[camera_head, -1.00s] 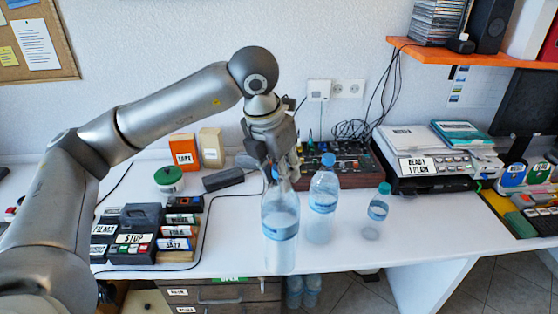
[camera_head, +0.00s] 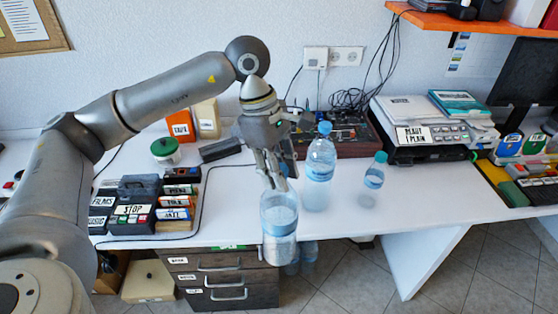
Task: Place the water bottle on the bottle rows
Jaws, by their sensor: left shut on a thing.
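My left gripper (camera_head: 271,172) points down over the table's front edge and is shut on a clear water bottle (camera_head: 280,225) by its top; the fingers hide the cap. The held bottle hangs upright or nearly so, in front of the drawers in the picture. A second clear bottle with a blue cap (camera_head: 320,175) stands on the white table just right of the held one. My right gripper is out of view.
The white table (camera_head: 425,200) has free room at its front right. A drawer cabinet (camera_head: 215,278) stands below it. Black boxes (camera_head: 138,200) and labelled cases are at the left. A mixer (camera_head: 345,140) and a grey machine (camera_head: 430,135) stand at the back.

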